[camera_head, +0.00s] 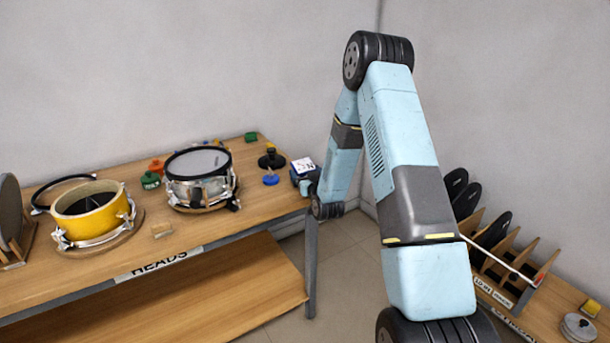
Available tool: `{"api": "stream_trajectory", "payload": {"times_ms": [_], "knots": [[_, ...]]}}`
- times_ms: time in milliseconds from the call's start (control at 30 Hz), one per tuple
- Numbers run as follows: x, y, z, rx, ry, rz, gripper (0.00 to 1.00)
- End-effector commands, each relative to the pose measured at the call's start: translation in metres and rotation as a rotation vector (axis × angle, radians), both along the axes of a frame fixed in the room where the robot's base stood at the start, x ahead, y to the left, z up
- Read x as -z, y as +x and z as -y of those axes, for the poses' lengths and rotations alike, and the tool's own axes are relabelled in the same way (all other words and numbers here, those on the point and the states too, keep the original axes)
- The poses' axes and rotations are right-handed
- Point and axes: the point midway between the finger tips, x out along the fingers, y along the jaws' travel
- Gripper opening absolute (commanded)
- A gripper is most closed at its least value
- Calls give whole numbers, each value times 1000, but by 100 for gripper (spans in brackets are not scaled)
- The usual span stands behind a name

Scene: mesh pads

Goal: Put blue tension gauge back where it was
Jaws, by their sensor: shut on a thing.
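The blue tension gauge (303,166) is a small dark blue box with a white face and dark marks. It is at the right end of the wooden bench, at or just past the edge. My gripper (307,187) is small in view, right below and against the gauge, and appears shut on it. The fingers are mostly hidden by the gauge and my wrist. I cannot tell whether the gauge touches the bench top.
The bench (205,222) holds a snare drum (198,177), a yellow drum (92,215), a black-based item (271,160), a blue piece (271,180) and a green jar (150,181). A rack (492,280) with black discs stands on a lower bench at right.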

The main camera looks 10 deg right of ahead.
Motion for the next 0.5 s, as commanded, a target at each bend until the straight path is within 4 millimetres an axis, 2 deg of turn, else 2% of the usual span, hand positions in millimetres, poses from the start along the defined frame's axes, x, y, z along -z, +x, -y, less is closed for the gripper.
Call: {"api": "stream_trajectory", "payload": {"times_ms": [133, 167, 233, 500], "knots": [[2, 0, 0, 0, 0, 1, 39], [2, 0, 0, 0, 0, 0, 96], [2, 0, 0, -1, 0, 0, 100], [-1, 0, -1, -1, 0, 0, 100]]}}
